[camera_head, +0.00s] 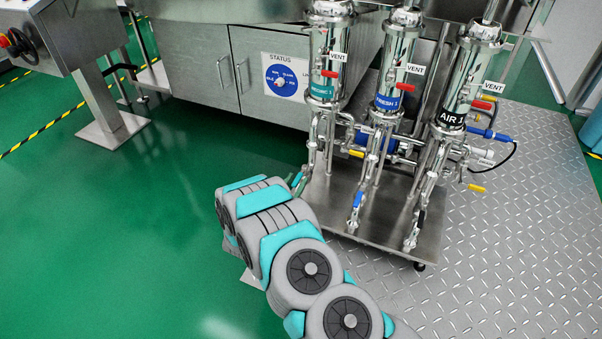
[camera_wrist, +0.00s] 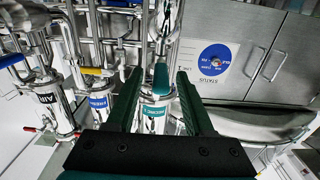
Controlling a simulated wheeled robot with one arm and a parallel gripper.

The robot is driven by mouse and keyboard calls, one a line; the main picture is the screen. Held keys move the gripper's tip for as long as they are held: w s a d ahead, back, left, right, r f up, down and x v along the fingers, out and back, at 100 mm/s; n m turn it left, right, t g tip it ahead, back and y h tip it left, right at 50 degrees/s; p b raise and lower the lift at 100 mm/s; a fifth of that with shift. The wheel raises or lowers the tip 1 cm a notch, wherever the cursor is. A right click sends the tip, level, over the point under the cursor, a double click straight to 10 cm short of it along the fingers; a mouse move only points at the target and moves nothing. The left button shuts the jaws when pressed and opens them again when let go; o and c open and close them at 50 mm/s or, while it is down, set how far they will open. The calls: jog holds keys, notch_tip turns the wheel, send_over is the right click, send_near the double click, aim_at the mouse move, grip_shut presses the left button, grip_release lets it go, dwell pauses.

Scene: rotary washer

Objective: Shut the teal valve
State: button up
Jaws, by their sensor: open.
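The teal valve shows a teal handle (camera_wrist: 160,79) in the wrist view, lying lengthwise along its steel pipe in the picture. In the head view a small teal handle (camera_head: 297,180) shows at the foot of the left column, just beyond my arm. My gripper (camera_wrist: 159,73) is open, with one dark green finger on each side of the teal handle in the wrist view. Gaps show between the handle and both fingers. I cannot tell the depth between them. In the head view my arm hides the gripper.
The left steel column has a teal label (camera_head: 320,90). Columns with a blue label (camera_head: 387,103) and a black AIR label (camera_head: 451,118) stand to its right. Red, blue and yellow handles crowd the pipes. A steel cabinet (camera_head: 196,62) with a status dial stands behind. Green floor lies open left.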

aim_at(302, 172)
jog(key=shift+x, duration=2.1)
jog(key=shift+r, duration=0.1)
jog(key=shift+c, duration=0.2)
grip_shut()
